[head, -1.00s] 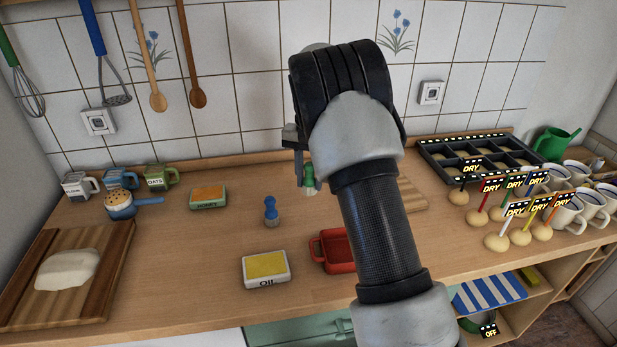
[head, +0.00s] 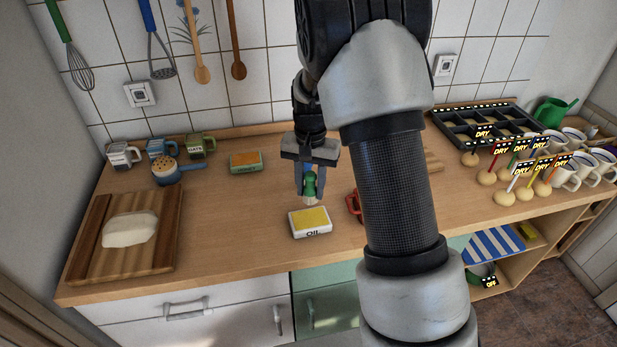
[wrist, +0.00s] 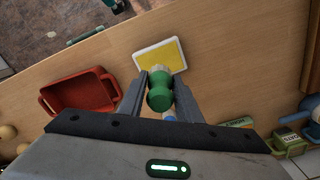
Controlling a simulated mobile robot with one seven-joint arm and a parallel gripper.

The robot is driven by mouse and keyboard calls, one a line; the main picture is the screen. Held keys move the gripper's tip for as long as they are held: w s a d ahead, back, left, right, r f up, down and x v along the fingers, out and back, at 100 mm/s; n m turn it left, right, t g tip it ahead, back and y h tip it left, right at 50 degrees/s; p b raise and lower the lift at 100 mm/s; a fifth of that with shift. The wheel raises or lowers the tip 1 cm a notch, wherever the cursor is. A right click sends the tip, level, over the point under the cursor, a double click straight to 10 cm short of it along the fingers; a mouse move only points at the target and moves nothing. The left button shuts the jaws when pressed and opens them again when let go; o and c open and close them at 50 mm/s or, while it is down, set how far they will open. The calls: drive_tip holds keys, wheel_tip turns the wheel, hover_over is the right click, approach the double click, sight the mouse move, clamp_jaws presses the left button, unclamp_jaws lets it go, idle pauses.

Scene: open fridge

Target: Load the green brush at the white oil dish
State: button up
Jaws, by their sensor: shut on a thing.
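My gripper (head: 310,182) is shut on the green brush (head: 310,186), which hangs bristles down just behind the white oil dish (head: 310,232). The dish has a yellow filling and the word OIL on its front. In the wrist view the green brush (wrist: 159,92) sits between the two fingers, and its pale bristle end is close to the near edge of the oil dish (wrist: 139,55). I cannot tell whether the bristles touch the dish.
A red dish (wrist: 75,95) stands beside the oil dish, mostly behind my arm in the head view. A green honey dish (head: 245,170) lies further back. A board with dough (head: 130,230) is at left. Several DRY-flagged items (head: 502,198) and mugs stand at right.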

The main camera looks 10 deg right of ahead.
drive_tip(key=shift+s+a+f, duration=0.15)
drive_tip(key=shift+s, duration=0.05)
drive_tip(key=shift+f+b, duration=2)
drive_tip(key=shift+f, duration=0.9)
drive_tip(key=shift+f+b, duration=0.4)
drive_tip(key=shift+f, duration=0.15)
drive_tip(key=shift+r, duration=0.1)
drive_tip(key=shift+r+p, duration=2.35)
drive_tip(key=shift+r, duration=1.15)
drive_tip(key=shift+c, duration=0.2)
